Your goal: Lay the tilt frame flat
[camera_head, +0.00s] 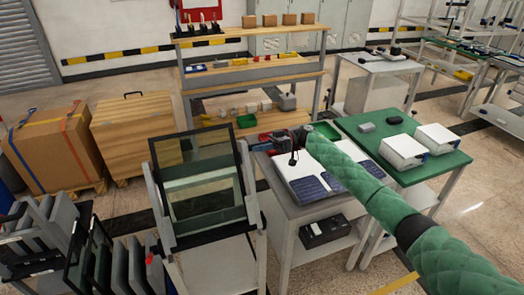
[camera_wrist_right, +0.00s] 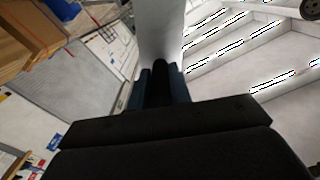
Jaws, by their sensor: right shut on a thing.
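The tilt frame (camera_head: 249,183) stands steeply tilted on its grey stand in the head view, left of centre. It carries a dark-edged glass panel (camera_head: 197,183). My right arm reaches in from the lower right, and its gripper (camera_head: 268,146) is at the upper right side of the frame. In the right wrist view my right gripper (camera_wrist_right: 158,84) is shut on a pale grey upright part (camera_wrist_right: 162,32), which looks like the frame's side bar. The exact contact is hidden by the fingers. My left gripper is not in view.
A grey table (camera_head: 291,207) with dark blue panels stands right of the frame. A green table (camera_head: 449,165) with white boxes is beyond it. Racked panels (camera_head: 110,262) stand at the lower left. A shelved workbench (camera_head: 255,75) is behind, with boxes (camera_head: 55,145) to the left.

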